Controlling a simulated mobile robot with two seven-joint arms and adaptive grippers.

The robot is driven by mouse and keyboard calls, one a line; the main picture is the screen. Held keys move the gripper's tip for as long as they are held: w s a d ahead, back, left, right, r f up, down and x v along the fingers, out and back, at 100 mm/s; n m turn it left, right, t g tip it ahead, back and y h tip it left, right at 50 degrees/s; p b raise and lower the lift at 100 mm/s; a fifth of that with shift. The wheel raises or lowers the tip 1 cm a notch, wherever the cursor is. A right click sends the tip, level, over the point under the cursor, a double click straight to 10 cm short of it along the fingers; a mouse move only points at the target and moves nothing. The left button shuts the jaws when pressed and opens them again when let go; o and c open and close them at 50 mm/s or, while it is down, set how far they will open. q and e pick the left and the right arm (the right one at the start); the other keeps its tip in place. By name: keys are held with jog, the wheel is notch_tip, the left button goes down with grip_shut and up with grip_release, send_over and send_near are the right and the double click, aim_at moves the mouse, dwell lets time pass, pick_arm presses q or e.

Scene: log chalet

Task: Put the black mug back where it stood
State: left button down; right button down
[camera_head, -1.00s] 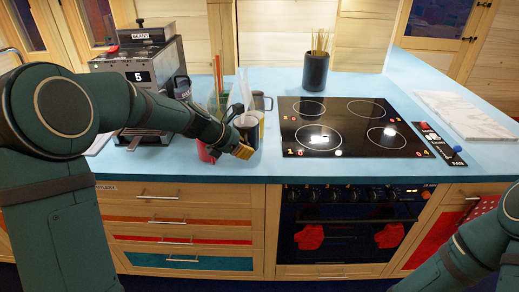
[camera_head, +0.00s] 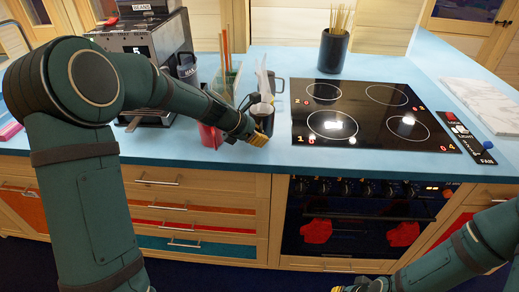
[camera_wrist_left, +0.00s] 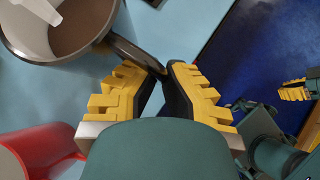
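The black mug (camera_head: 262,111) stands upright by the cooktop's left edge in the head view. In the left wrist view the mug (camera_wrist_left: 88,50) shows from above at the upper left, brown inside, its dark handle reaching between my fingertips. My left gripper (camera_head: 250,133), also in the left wrist view (camera_wrist_left: 162,72), is closed on that handle. I cannot tell whether the mug's base touches the counter. My right gripper (camera_wrist_left: 302,112) is at the right edge of the left wrist view, partly cut off, its yellow fingers apart and empty.
A red cup (camera_head: 210,136) stands close left of my left gripper. The coffee machine (camera_head: 145,45) is further left. The black cooktop (camera_head: 365,118) is right; blue counter (camera_head: 275,158) is clear in front.

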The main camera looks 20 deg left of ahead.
pick_arm(q)
notch_tip(320, 180, down, 4)
jog(key=shift+w+r+b, duration=0.1)
jog(key=shift+b, duration=0.65)
jog(key=c, duration=1.1)
grip_release()
jog(key=shift+c, duration=0.2)
jog(key=shift+r, duration=0.1)
jog(key=p+v, duration=0.3)
jog(key=v, duration=0.9)
jog(key=shift+p, duration=0.3)
